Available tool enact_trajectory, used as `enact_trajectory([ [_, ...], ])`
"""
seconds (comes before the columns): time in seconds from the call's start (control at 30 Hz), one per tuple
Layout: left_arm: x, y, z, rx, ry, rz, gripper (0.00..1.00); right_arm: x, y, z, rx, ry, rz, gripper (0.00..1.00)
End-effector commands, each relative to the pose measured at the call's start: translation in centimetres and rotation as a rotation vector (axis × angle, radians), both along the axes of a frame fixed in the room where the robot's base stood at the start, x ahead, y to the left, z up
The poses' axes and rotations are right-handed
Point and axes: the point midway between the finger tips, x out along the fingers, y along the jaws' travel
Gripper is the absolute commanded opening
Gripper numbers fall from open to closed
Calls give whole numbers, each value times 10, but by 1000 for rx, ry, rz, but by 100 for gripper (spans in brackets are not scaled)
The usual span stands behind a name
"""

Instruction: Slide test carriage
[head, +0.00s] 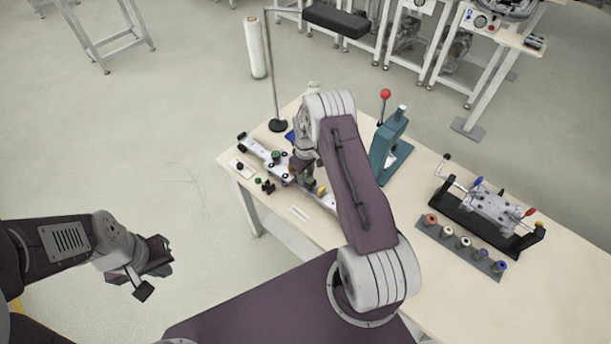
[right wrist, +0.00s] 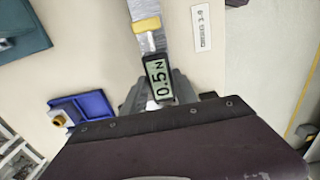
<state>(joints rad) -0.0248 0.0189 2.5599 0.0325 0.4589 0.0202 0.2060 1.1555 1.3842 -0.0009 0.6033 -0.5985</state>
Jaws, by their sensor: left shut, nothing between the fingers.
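A silver rail (head: 262,152) with small black end fittings lies along the left edge of the table, partly hidden by my right arm. My right gripper (head: 298,172) is at this rail. In the right wrist view, a small black gauge (right wrist: 158,79) reading 0.5 N sits between its grey fingers, which flank it closely. A yellow block (right wrist: 147,25) lies on the silver strip just beyond the gauge. The test carriage cannot be clearly told apart from the parts around my gripper. My left gripper (head: 150,280) is shut and empty, off the table at lower left.
A teal press (head: 392,145) with a red knob stands behind my right arm. A black fixture (head: 487,212) and a grey strip of coloured spools (head: 460,243) are at right. A blue tray (right wrist: 84,108) and a label card (right wrist: 201,27) flank the rail.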

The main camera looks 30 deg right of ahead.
Motion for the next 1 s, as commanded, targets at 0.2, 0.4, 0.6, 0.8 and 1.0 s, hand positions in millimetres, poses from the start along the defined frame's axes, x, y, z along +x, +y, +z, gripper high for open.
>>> enact_trajectory([
  [0.2, 0, 0, 0, 0, 0, 0, 0, 1, 0, 1, -1, -4, 0, 55],
  [0.4, 0, 0, -2, 0, 0, 0, 0, 1, 0, 4, -1, -4, 0, 55],
  [0.6, 0, 0, -15, 0, 0, 0, 0, 3, 0, 43, -2, -7, -1, 55],
  [0.8, 0, 0, -22, 0, 0, 0, 0, 3, 0, 80, -2, -5, 0, 55],
  [1.0, 0, 0, -23, 0, 0, 0, 0, 2, 1, 91, -1, -2, -1, 55],
])
